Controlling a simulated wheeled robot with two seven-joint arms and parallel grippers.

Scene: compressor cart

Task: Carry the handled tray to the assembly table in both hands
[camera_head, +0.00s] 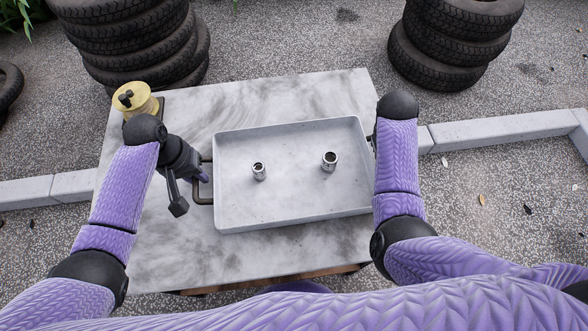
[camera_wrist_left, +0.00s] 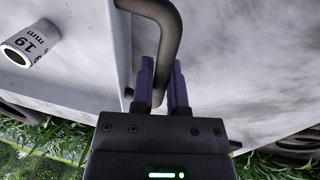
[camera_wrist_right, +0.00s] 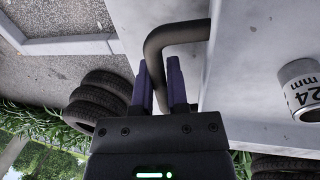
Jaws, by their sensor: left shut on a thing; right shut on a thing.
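A light grey shallow tray (camera_head: 290,205) lies over a marble-patterned table top (camera_head: 170,255). I cannot tell whether the tray touches the table.
A yellow spool-like object (camera_head: 136,99) with a dark top stands at the table's back left corner. Stacked tyres (camera_head: 140,45) stand behind left, and more tyres (camera_head: 450,45) behind right. Low pale kerbs (camera_head: 500,131) run on both sides of the table.

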